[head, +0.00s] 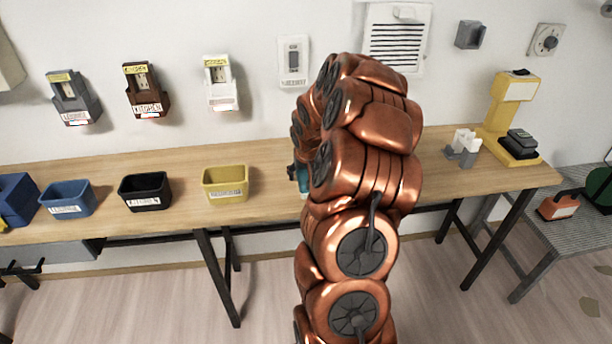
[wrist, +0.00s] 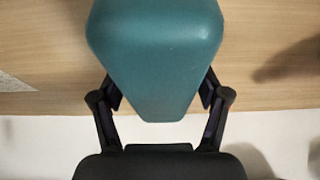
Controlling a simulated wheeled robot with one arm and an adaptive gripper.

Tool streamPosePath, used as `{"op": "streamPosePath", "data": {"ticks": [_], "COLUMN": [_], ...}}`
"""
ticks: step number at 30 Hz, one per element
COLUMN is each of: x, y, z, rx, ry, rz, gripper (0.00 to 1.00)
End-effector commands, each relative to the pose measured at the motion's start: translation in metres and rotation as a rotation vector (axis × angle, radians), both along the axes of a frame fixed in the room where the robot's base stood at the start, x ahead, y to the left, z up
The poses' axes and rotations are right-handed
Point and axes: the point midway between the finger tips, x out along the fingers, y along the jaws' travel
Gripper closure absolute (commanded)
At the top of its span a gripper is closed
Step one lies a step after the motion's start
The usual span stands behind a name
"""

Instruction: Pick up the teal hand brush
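The teal hand brush (wrist: 160,50) fills the upper middle of the wrist view, its teal body tapering to a blunt end toward me. My gripper (wrist: 160,92) has its two dark fingers spread, one on each side of the tapering end. The brush hides the fingertips, and firm contact with its sides does not show. In the head view a small teal part of the brush (head: 303,181) shows at the left edge of my copper-coloured arm, over the workbench. My arm hides the rest of it, and my gripper mostly too.
The wooden workbench (head: 270,203) runs along the wall. A yellow bin (head: 225,184), black bin (head: 146,192) and blue bin (head: 67,199) stand left of the brush. A yellow machine (head: 512,110) stands at the right end. The bench between the yellow bin and my arm is clear.

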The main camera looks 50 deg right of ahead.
Motion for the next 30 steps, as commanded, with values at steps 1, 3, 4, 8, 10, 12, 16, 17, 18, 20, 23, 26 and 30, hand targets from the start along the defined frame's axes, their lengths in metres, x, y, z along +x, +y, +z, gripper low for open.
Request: {"op": "streamPosePath", "data": {"ticks": [1, 3, 4, 8, 10, 12, 16, 17, 18, 20, 23, 26, 30], "x": [0.000, 0.000, 0.000, 0.000, 0.000, 0.000, 0.000, 0.000, 0.000, 0.000, 0.000, 0.000, 0.000], "y": [0.000, 0.000, 0.000, 0.000, 0.000, 0.000, 0.000, 0.000, 0.000, 0.000, 0.000, 0.000, -0.001], "z": [0.000, 0.000, 0.000, 0.000, 0.000, 0.000, 0.000, 0.000, 0.000, 0.000, 0.000, 0.004, 0.013], "rx": [0.000, 0.000, 0.000, 0.000, 0.001, 0.001, 0.001, 0.001, 0.001, 0.001, 0.000, -0.001, -0.002], "ry": [0.000, 0.000, 0.000, 0.000, 0.001, 0.001, 0.001, 0.001, 0.001, 0.001, 0.001, 0.001, 0.000], "rz": [0.000, 0.000, 0.000, 0.000, 0.000, 0.000, 0.000, 0.000, 0.000, 0.000, 0.000, 0.000, 0.001], "gripper": [0.34, 0.42, 0.45, 0.58, 0.66, 0.73, 0.83, 0.83, 0.84, 0.84, 0.84, 0.84, 0.84]}}
